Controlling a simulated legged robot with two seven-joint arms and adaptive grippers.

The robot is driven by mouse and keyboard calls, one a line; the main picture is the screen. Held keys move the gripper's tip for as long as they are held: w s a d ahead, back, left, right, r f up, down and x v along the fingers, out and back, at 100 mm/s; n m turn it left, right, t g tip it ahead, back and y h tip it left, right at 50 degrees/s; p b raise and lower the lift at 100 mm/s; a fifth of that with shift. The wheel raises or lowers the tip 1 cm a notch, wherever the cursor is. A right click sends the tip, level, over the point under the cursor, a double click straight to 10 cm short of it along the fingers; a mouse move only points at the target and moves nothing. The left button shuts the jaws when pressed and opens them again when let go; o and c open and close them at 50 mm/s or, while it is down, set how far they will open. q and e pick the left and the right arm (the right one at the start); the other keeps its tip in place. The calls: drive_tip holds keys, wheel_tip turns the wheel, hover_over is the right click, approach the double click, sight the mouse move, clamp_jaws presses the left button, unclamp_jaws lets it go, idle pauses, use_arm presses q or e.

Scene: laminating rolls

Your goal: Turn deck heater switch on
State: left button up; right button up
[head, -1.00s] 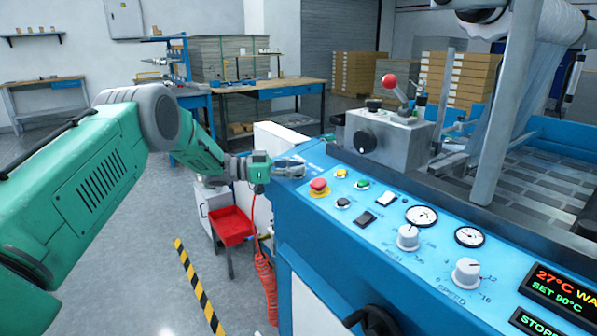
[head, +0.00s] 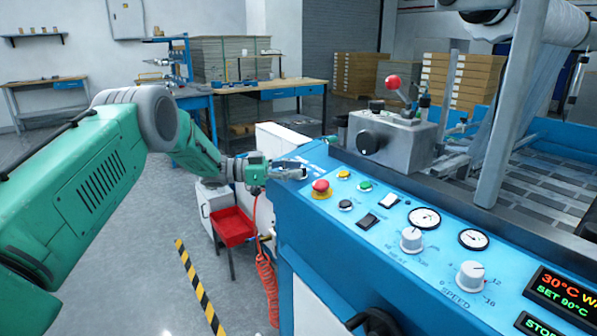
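The blue control panel (head: 330,222) of the laminating machine runs from the centre to the lower right. Two small rocker switches sit on it, a dark one (head: 367,222) and a pale-topped one (head: 389,200). Their labels are too small to read, so I cannot tell which is the deck heater switch. My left gripper (head: 303,173) is above the panel's far left end, just behind the red mushroom button (head: 320,187) and apart from both switches. Its fingers point right and look close together, but their gap is not clear. My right gripper is not in view.
Yellow (head: 343,174), green (head: 365,186) and black (head: 345,205) buttons lie between my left gripper and the switches. Knobs (head: 411,239) and gauges (head: 424,218) stand to the right. The display (head: 565,297) reads 30°C, SET 90°C. A grey metal block (head: 392,137) rises behind the panel.

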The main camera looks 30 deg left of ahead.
use_arm(q)
drive_tip(key=v, duration=1.1)
drive_tip(key=shift+f, duration=0.15)
drive_tip(key=shift+w, duration=0.1)
drive_tip(key=shift+a, duration=0.1)
